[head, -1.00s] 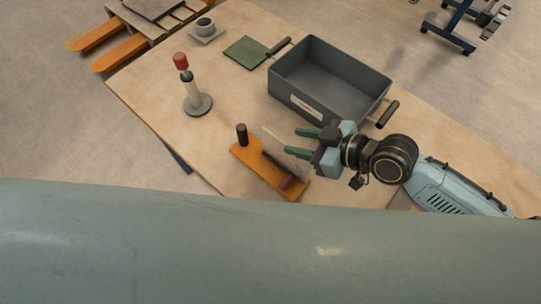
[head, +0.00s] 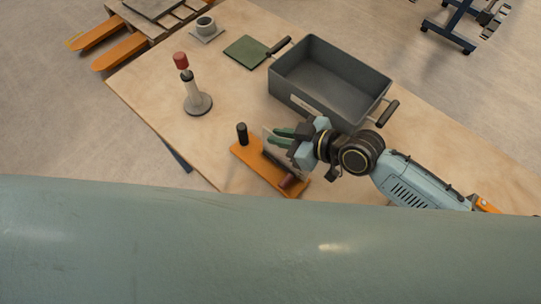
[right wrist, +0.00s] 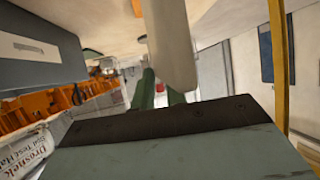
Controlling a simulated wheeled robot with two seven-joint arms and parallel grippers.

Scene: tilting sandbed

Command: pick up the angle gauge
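The angle gauge is hard to make out. The likeliest candidate is a thin pale plate (head: 267,134) standing at the orange base (head: 250,165), partly hidden by my right gripper. The base carries a black knob (head: 242,133) and a dark bar with a reddish end (head: 287,181). My right gripper (head: 279,137) has its green fingers beside the plate, above the base. In the right wrist view the fingers (right wrist: 160,90) look apart, with a large pale shape (right wrist: 170,45) overlapping them. Contact with the plate cannot be told. My left gripper is out of view.
A grey handled bin (head: 325,80) stands just behind my right gripper. A red-topped post on a round foot (head: 190,85) stands to the left. The wooden table (head: 150,85) is bare at left.

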